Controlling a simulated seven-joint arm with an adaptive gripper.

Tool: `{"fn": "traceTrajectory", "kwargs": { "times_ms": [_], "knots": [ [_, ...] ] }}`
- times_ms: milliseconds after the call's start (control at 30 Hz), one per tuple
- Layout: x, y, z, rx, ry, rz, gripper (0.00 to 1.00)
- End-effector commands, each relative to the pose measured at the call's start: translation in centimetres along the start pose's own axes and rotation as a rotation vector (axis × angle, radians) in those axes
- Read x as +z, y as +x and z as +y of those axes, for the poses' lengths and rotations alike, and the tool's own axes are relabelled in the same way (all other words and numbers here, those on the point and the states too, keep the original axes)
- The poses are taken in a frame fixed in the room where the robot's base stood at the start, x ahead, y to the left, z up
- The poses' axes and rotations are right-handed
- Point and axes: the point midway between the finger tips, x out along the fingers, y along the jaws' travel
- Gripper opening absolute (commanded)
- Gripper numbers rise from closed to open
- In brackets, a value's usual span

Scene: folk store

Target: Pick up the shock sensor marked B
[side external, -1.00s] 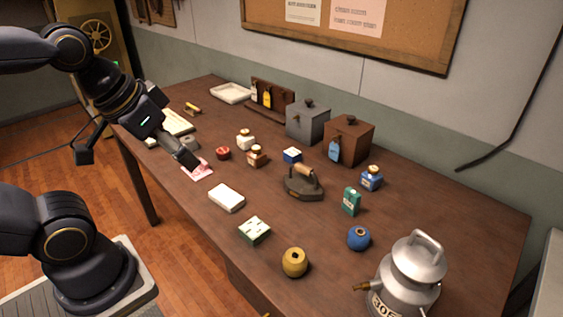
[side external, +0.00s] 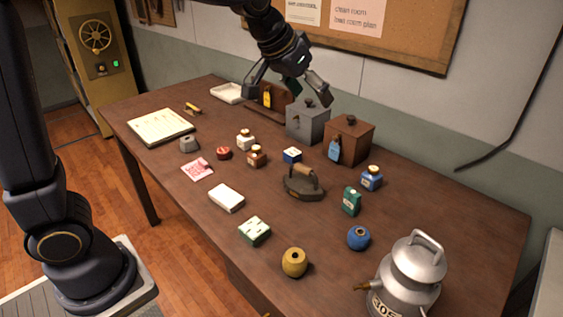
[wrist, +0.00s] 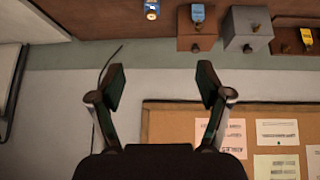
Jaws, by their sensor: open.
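My gripper (side external: 286,92) is open and empty, high over the back of the table by the wall. In the wrist view its two spread fingers (wrist: 161,85) have only wall between them. No mark B is legible in either view, so I cannot tell which thing is the shock sensor. Small candidates on the table are a grey device (side external: 189,144), a red round item (side external: 223,153), a blue-and-white box (side external: 292,155) and a pale green box with dark marks (side external: 254,231).
A grey box (side external: 306,124) and a brown box (side external: 349,141) with a blue tag stand close below my gripper. A dark iron (side external: 303,184), a milk can (side external: 412,272) and several bottles crowd the table (side external: 460,230). A pinboard (side external: 415,35) hangs behind.

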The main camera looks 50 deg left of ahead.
Motion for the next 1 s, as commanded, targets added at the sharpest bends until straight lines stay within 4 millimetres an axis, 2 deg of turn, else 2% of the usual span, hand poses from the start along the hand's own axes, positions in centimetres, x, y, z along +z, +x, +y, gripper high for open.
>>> {"fn": "traceTrajectory", "kwargs": {
  "times_ms": [33,100,200,300,433,567,800,1000],
  "knots": [
    [-0.4,3.4,1.2,0.003,0.019,-0.036,0.77],
    [-0.4,7.2,2.5,0.005,0.044,-0.073,0.77],
    [0.8,11.7,4.2,0.005,0.078,-0.134,0.77],
    [2.6,14.6,5.2,0.001,0.104,-0.191,0.77],
    [4.4,16.6,5.8,0.001,0.122,-0.232,0.77],
    [5.0,18.7,6.0,0.002,0.126,-0.235,0.77],
    [6.3,24.3,5.9,0.002,0.124,-0.234,0.77],
    [6.8,26.9,5.9,0.003,0.125,-0.230,0.77]
  ]
}}
